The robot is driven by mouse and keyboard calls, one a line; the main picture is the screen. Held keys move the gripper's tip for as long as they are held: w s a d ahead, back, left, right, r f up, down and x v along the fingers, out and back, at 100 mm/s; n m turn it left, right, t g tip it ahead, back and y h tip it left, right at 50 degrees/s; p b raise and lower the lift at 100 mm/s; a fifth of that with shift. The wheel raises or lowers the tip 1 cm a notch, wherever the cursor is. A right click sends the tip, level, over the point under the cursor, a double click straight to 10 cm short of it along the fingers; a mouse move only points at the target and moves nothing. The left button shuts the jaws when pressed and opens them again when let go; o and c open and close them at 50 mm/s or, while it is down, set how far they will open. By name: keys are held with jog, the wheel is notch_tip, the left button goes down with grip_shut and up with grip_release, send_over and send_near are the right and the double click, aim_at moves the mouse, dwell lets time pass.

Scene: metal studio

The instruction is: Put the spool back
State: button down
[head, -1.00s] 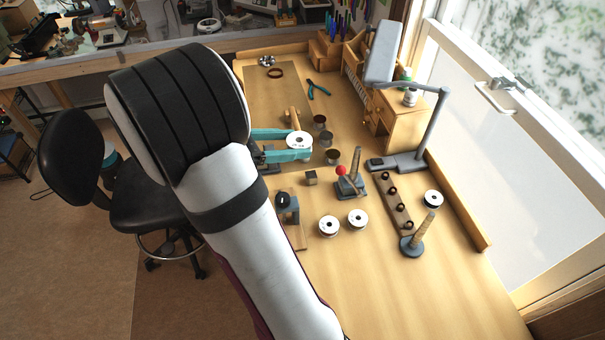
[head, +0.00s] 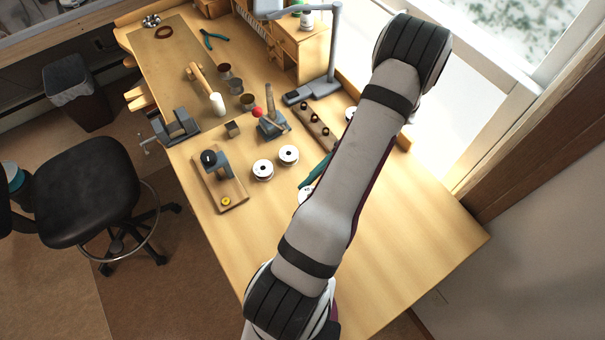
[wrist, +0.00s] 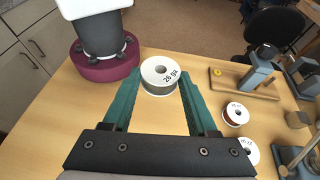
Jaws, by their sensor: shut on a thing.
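My gripper (wrist: 161,92) is shut on a white-flanged wire spool (wrist: 160,72) marked "26 ga", with dark grey winding, its label facing up. In the head view the held spool (head: 304,194) shows only partly beside my arm, with a teal finger (head: 315,171) next to it. Its height above the bench is hard to tell. Two other white spools, a nearer one (head: 263,170) and a farther one (head: 289,155), stand on the bench to the left of my gripper. Another spool (head: 350,113) shows partly behind my arm.
A wooden strip with dark rings (head: 314,124) and a blue-based tool with a red ball (head: 270,127) lie beyond the spools. A board with a grey device (head: 217,182) is at the left edge. The bench's right front (head: 420,220) is clear.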

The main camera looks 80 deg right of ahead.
jog(key=s+d+m+t+h, duration=0.5)
jog(key=s+m+h, duration=0.1)
jog(key=m+h, duration=0.65)
jog(key=shift+n, duration=0.25)
jog(key=w+d+f, duration=0.1)
jog(key=w+f, duration=0.1)
jog(key=w, duration=0.1)
jog(key=w+d+f, duration=0.1)
jog(key=w+f, duration=0.1)
jog(key=w, duration=0.1)
jog(key=w+d+f, duration=0.2)
jog(key=w, duration=0.1)
jog(key=shift+f, duration=0.35)
jog(key=shift+w+d+f, duration=0.1)
jog(key=shift+w+f, duration=0.05)
jog(key=shift+f, duration=0.95)
jog(key=shift+w+d+f, duration=0.1)
jog(key=shift+w+f, duration=0.05)
jog(key=shift+f, duration=0.9)
jog(key=shift+f, duration=0.1)
jog(key=shift+c, duration=0.9)
grip_release()
